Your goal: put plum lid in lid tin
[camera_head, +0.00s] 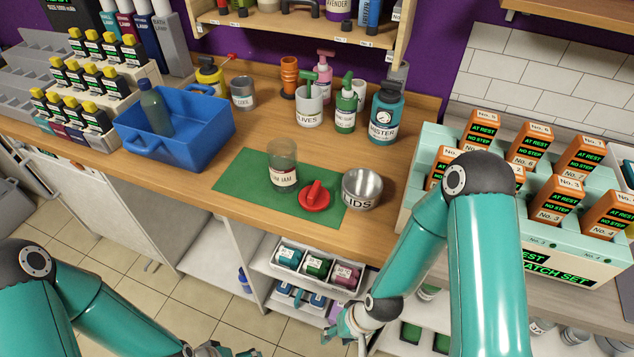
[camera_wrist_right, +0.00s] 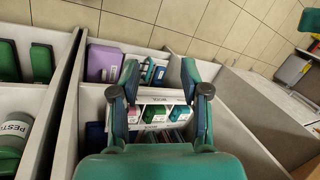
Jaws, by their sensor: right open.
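The red lid (camera_head: 314,197) with a raised grip lies on the green mat (camera_head: 237,180), in front of a glass jar (camera_head: 283,165) whose label partly reads "M JAM". The metal lid tin (camera_head: 362,187), marked "LIDS", stands just right of the lid, at the mat's right edge, and its visible inside looks empty. My right gripper (camera_head: 350,325) is open and empty, below and in front of the counter. It also shows in the right wrist view (camera_wrist_right: 159,75), above shelf compartments. My left gripper (camera_head: 222,350) is partly cut off at the bottom edge.
A blue crate (camera_head: 205,145) holding a bottle stands left of the mat. Pump bottles and an olives pot (camera_head: 308,108) stand behind. A pale green rack (camera_head: 430,170) with orange blocks is at right. Shelf bins (camera_head: 316,266) lie below the counter edge.

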